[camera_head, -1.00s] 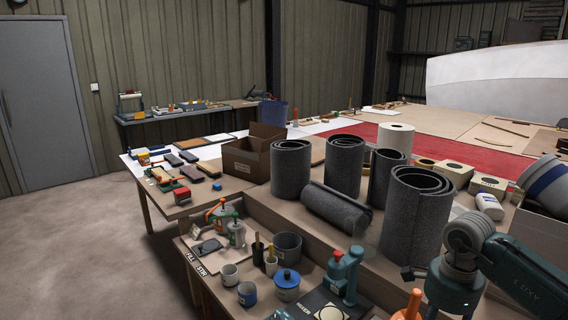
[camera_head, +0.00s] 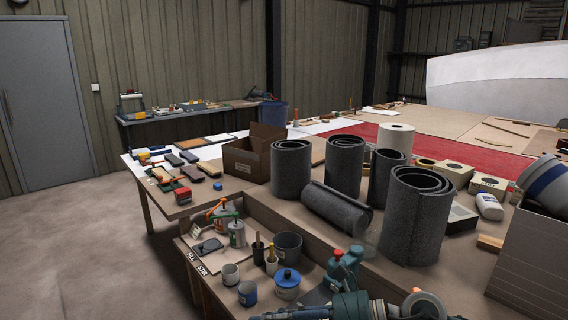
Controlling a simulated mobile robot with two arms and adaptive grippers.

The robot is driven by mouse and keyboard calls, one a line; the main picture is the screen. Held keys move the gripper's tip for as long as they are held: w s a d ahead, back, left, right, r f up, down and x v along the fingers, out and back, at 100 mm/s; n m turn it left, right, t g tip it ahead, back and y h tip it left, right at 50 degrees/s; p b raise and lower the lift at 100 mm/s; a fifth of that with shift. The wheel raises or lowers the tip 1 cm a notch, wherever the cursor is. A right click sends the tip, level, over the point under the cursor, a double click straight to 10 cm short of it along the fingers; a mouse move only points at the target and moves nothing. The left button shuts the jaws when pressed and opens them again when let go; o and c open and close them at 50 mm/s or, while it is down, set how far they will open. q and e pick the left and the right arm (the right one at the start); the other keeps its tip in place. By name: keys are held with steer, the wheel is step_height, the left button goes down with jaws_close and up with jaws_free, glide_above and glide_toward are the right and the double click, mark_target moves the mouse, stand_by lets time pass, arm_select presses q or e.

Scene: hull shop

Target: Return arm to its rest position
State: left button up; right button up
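No gripper fingers can be made out in the head view, so neither gripper's state shows. The arm piece covers the lower part of the bottle and most of the dark mat by it.
The near bench holds dark grey rolls (camera_head: 413,215), one lying flat (camera_head: 336,208), a blue-lidded pot (camera_head: 287,283), mugs (camera_head: 231,274) and an open cardboard box (camera_head: 252,153). The floor (camera_head: 70,235) at left is clear.

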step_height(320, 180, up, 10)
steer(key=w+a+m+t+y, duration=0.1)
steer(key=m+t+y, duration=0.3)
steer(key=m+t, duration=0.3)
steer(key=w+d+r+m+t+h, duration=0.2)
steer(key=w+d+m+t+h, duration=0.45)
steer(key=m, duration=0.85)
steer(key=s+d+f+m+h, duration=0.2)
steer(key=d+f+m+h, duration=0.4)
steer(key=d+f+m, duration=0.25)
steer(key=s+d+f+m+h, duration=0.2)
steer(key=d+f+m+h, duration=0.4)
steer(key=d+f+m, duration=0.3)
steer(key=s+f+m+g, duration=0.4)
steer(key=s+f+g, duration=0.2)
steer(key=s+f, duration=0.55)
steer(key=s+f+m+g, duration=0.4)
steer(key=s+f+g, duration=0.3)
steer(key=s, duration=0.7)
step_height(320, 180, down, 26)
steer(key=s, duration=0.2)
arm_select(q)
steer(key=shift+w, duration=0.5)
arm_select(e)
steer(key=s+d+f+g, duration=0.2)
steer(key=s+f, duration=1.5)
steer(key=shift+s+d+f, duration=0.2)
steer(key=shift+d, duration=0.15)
